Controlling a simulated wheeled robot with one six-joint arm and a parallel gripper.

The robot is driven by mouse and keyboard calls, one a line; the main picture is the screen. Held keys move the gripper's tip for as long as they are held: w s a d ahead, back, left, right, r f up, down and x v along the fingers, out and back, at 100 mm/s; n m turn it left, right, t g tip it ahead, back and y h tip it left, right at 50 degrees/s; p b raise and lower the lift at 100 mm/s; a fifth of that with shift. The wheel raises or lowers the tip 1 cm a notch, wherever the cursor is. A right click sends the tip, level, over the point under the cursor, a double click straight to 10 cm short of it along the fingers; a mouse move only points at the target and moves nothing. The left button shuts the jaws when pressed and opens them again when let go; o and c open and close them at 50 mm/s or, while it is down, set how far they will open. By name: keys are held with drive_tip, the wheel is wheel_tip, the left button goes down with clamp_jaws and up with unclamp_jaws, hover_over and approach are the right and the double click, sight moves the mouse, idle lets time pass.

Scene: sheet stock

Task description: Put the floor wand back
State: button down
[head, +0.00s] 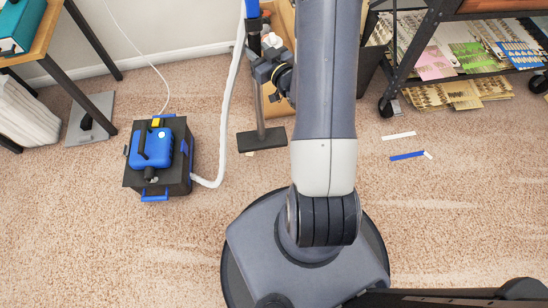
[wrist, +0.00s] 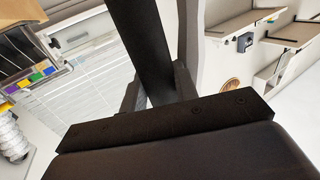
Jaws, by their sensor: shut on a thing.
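The floor wand (head: 260,105) stands roughly upright in the head view, with a blue and black upper part, a metal tube and a flat dark floor head (head: 262,139) at or near the carpet. My gripper (head: 262,68) is shut on the wand's dark upper section. In the wrist view a thick dark shaft of the wand (wrist: 146,45) runs between the fingers. A white hose (head: 229,100) runs from the wand's top to the vacuum, a black box (head: 133,178) with a blue unit (head: 152,147) on top. I cannot tell whether the floor head touches the floor.
Blue and white strips (head: 407,156) lie on the carpet at right. A wheeled rack (head: 428,30) with paper sheets stands at upper right. A wooden-topped table (head: 42,42) and a grey base plate (head: 90,118) are at left.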

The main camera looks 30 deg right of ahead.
sight(259, 96)
drive_tip(key=d+f+b, duration=0.4)
drive_tip(key=d+b, duration=0.1)
drive_tip(key=b, duration=0.2)
drive_tip(key=shift+s+d+f, duration=0.25)
drive_tip(key=shift+s+d, duration=0.05)
drive_tip(key=shift+f+b, duration=0.1)
drive_tip(key=shift+b, duration=0.2)
wheel_tip(259, 96, down, 10)
drive_tip(key=b, duration=0.4)
drive_tip(key=shift+f, duration=0.1)
drive_tip(key=c, duration=1.1)
unclamp_jaws()
drive_tip(key=shift+s, duration=0.1)
